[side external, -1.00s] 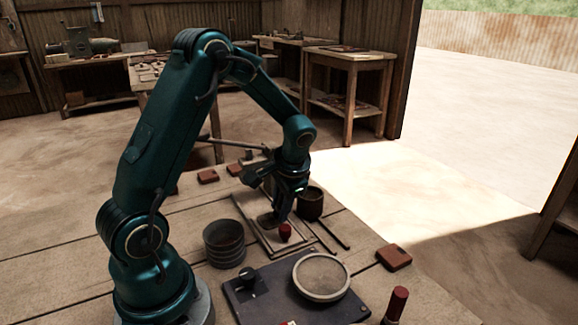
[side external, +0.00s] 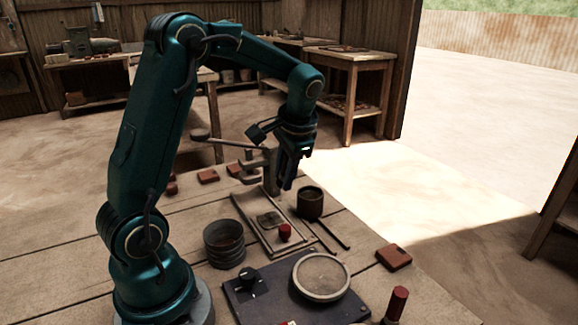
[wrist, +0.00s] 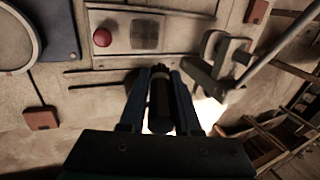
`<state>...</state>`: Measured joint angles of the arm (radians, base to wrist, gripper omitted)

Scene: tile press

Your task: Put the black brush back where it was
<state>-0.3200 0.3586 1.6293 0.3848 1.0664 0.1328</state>
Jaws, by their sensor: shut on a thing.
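My gripper (side external: 288,184) is raised above the table, behind the dark cup (side external: 311,202) and over the far end of the long tray. In the wrist view my gripper (wrist: 159,76) is shut on the black brush (wrist: 160,103), a dark cylindrical piece between the two fingers. The brush is hard to tell from the fingers in the side view. The long tray (side external: 259,237) lies below with a dark square patch (side external: 268,219) and a red knob (side external: 285,232) on it. Most of the cup is hidden behind my gripper in the wrist view.
Two thin dark rods (side external: 333,236) lie right of the tray. The press with its lever (side external: 228,144) stands at the far end. A ribbed grey pot (side external: 224,243), a plate with a round disc (side external: 321,277) and red-brown blocks (side external: 394,257) stand around.

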